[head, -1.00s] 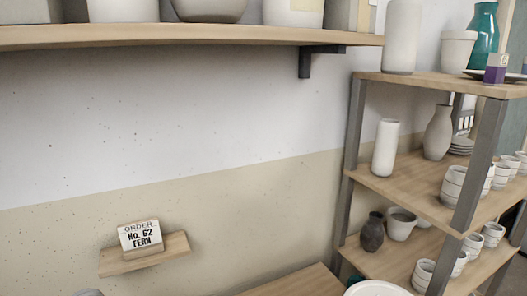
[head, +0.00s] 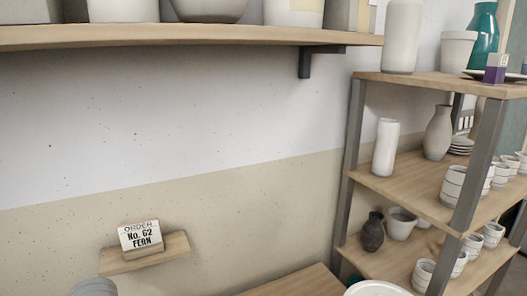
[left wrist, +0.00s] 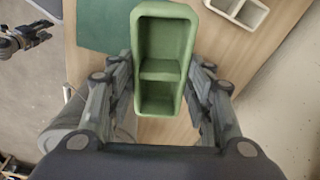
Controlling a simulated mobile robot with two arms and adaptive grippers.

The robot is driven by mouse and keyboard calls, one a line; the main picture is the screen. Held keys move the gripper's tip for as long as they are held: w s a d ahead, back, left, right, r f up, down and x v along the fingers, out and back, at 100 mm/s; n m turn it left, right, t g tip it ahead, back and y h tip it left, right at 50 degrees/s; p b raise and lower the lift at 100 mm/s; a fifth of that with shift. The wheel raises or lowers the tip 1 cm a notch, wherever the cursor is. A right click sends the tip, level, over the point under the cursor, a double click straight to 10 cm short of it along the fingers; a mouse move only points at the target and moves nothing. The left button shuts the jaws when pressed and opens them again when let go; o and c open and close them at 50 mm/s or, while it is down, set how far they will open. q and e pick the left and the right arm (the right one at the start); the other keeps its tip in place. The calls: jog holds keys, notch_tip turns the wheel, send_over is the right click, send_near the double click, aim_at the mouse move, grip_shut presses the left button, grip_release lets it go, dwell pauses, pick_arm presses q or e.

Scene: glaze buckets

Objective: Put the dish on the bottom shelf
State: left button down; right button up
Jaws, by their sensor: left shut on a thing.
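A green dish (left wrist: 163,50) with two compartments sits between the fingers of my left gripper (left wrist: 163,112) in the left wrist view. The gripper is shut on it, over a wooden surface (left wrist: 235,50). The dish is not visible in the head view. The shelf unit stands at the right of the head view, with a top shelf (head: 440,84), a middle shelf (head: 400,185) and a lower shelf (head: 385,264).
The lower shelf holds a dark vase (head: 372,232), a white pot (head: 401,224) and stacked cups (head: 423,274). A white cylinder (head: 385,147) and grey vase (head: 438,133) stand on the middle shelf. A white divided tray (left wrist: 240,10) and green mat (left wrist: 105,25) lie near the dish.

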pick_arm(q)
jog(key=r+n, duration=0.1)
jog(key=n, duration=0.1)
jog(key=d+r+n, duration=0.1)
jog(key=n, duration=0.1)
jog(key=s+r+n, duration=0.1)
jog(key=shift+d+r+n+y, duration=0.3)
jog(key=shift+d+n+y, duration=0.05)
jog(key=shift+n+y, duration=0.05)
jog(key=shift+s+d+r+n+t+y, duration=0.1)
jog(key=shift+s+r+n, duration=0.2)
jog(key=shift+n, duration=0.4)
jog(key=shift+s+d+r+n+t+y, duration=0.15)
jog(key=shift+r+n, duration=0.2)
jog(key=shift+n, duration=0.35)
jog(key=shift+s+d+r+n+t+y, duration=0.1)
jog(key=shift+r+n, duration=0.25)
jog(key=shift+n, duration=0.35)
